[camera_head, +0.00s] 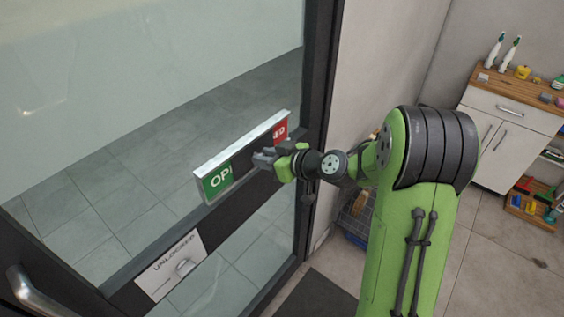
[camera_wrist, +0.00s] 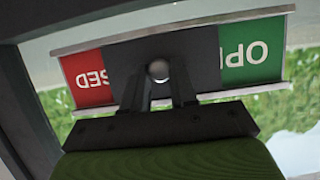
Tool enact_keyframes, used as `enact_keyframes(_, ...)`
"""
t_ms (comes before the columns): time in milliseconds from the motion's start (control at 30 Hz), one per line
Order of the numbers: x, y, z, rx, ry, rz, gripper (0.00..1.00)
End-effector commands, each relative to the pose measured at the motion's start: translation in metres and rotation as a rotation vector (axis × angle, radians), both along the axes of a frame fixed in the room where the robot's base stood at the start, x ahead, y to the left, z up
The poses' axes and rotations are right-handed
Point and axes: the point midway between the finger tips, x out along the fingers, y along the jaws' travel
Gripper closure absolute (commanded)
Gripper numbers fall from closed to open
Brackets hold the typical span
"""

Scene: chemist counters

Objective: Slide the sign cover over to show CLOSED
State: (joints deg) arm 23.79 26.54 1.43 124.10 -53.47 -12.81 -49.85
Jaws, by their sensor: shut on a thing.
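The door sign has a silver frame (camera_head: 240,143) on the glass door. Its green part (camera_head: 216,183) shows "OP" at the left and its red part (camera_head: 280,131) shows the end of "CLOSED" at the right. The dark sliding cover (camera_head: 241,168) sits between them, hiding the rest of both words. My gripper (camera_head: 262,160) is at the cover. In the wrist view, which is upside down, its fingers (camera_wrist: 160,88) are shut on the cover's round knob (camera_wrist: 159,70). The green part (camera_wrist: 252,50) is at the right and the red part (camera_wrist: 86,78) at the left there.
A door handle (camera_head: 38,293) is at the lower left.

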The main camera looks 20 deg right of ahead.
Motion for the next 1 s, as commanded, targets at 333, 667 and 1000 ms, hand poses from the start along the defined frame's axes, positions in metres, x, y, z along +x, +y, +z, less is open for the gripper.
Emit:
enact_keyframes(333, -0.035, 0.053, -0.002, 0.002, -0.013, 0.001, 1.00)
enact_keyframes(667, -0.047, 0.067, 0.000, 0.002, -0.005, 0.000, 1.00)
enact_keyframes(1000, -0.047, 0.068, 0.000, 0.003, -0.003, 0.003, 0.58)
